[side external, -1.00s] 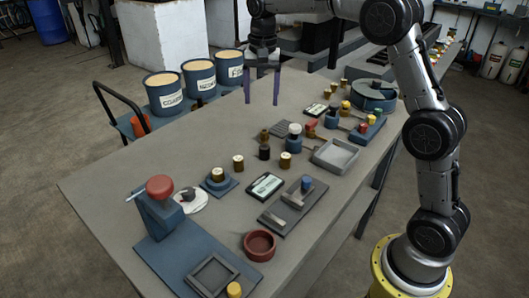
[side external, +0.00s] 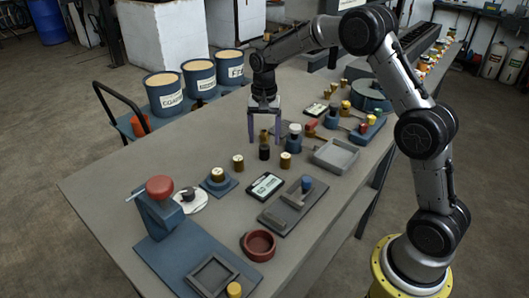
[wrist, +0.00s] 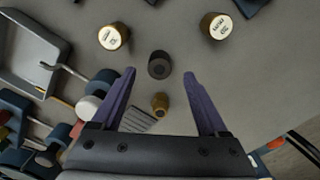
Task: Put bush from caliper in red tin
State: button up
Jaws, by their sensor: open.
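My gripper (side external: 265,143) is open and empty, its two purple fingers pointing down at the middle of the bench. In the wrist view, a dark cylinder (wrist: 159,64) and a small brass bush (wrist: 160,102) stand between the finger lines (wrist: 160,73), not gripped. The round red tin (side external: 259,247) sits open near the front of the bench, well away from my gripper. A dark plate with grey jaw-like pieces (side external: 291,199), perhaps the caliper, lies behind the tin; a blue piece (side external: 307,183) stands on it. I cannot tell which bush belongs to the caliper.
Brass bushes with pale tops (side external: 238,163) (side external: 285,160) stand near my gripper. A grey tray (side external: 336,157) and a blue rack (side external: 367,130) are to the right. A blue press with a red knob (side external: 160,186) stands front left. The bench's left side is mostly clear.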

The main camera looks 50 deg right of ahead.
aim_at(264, 152)
jog(key=shift+f, duration=1.35)
grip_shut()
